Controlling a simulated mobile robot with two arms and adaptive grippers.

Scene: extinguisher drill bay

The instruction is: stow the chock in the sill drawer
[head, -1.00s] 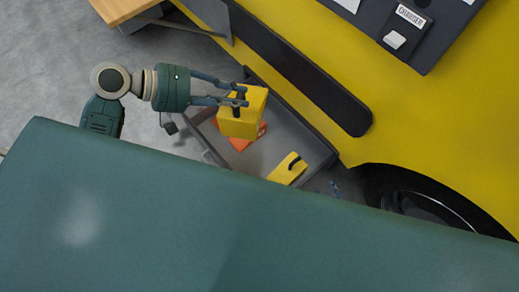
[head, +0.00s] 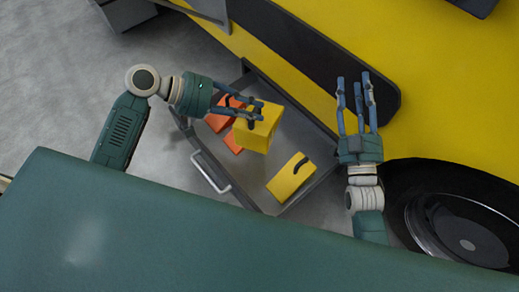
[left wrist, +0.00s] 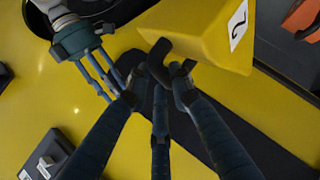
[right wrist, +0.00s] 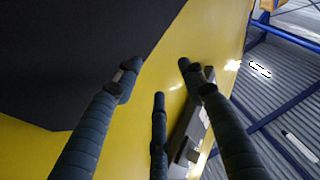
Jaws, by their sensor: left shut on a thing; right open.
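A yellow chock (head: 256,132) is held by my left gripper (head: 250,112) over the open sill drawer (head: 262,170). In the left wrist view the chock (left wrist: 205,35) carries a white label with a 2, and the fingers close around its black handle (left wrist: 160,62). A second yellow block (head: 291,177) with a black handle lies in the drawer's right part. I cannot tell whether the held chock touches anything below. My right gripper (head: 356,84) is open and empty, right of the drawer in front of the yellow vehicle side.
Orange objects (head: 218,119) lie in the drawer's left part, partly hidden by the held chock. The drawer has a pale pull handle (head: 211,174). A dark wheel (head: 465,220) stands at right. A dark strip (head: 330,70) runs along the yellow vehicle above the drawer.

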